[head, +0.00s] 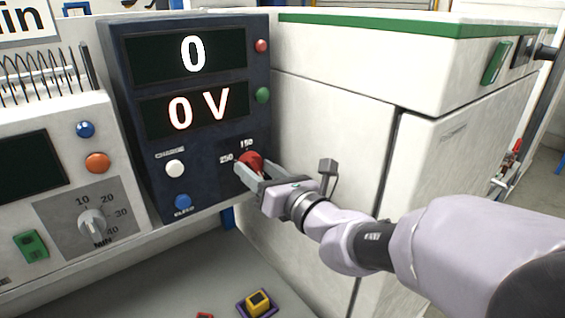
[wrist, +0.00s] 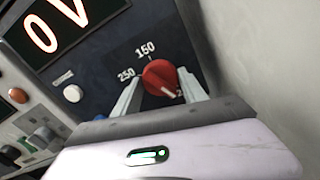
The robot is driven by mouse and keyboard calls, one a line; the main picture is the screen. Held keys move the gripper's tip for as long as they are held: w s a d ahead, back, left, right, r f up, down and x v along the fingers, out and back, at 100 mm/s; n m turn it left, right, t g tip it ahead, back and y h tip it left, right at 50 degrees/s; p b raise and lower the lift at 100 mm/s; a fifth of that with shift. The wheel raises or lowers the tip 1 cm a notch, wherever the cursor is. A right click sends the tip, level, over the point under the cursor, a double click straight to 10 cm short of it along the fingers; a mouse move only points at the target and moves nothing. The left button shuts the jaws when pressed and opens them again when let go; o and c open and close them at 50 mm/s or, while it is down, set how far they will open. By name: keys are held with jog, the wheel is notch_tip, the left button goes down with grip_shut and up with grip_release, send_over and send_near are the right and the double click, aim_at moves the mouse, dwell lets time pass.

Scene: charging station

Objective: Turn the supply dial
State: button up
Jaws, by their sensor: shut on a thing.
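The supply dial (head: 252,161) is a red knob on the lower right of the dark blue supply panel (head: 133,110). Marks 250 and 150 show around it. In the wrist view the red dial (wrist: 160,76) sits between the two fingers, and its white pointer line points to the lower right. My gripper (head: 250,168) is shut on the dial; in the wrist view its fingers (wrist: 160,92) lie on the dial's left and right sides. The upper display (head: 193,54) reads 0 and the lower display (head: 197,108) reads 0 V.
A white CHARGE button (head: 175,168) and a blue button (head: 183,201) lie left of the dial. A grey timer dial (head: 92,222) is on the white unit at left. A white cabinet (head: 320,140) stands close on the right. A yellow object (head: 258,302) lies below on the grey surface.

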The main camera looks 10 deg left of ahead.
jog(key=n+b, duration=0.3)
jog(key=n, duration=0.1)
jog(key=shift+f, duration=0.2)
jog(key=shift+r+n+b, duration=0.1)
jog(key=shift+n+b, duration=0.65)
jog(key=shift+n, duration=0.15)
jog(key=o, duration=1.4)
jog(key=shift+c, duration=0.2)
jog(key=shift+s+r, duration=0.1)
jog(key=p+v, duration=0.2)
jog(key=v, duration=1.5)
jog(key=shift+d, duration=0.2)
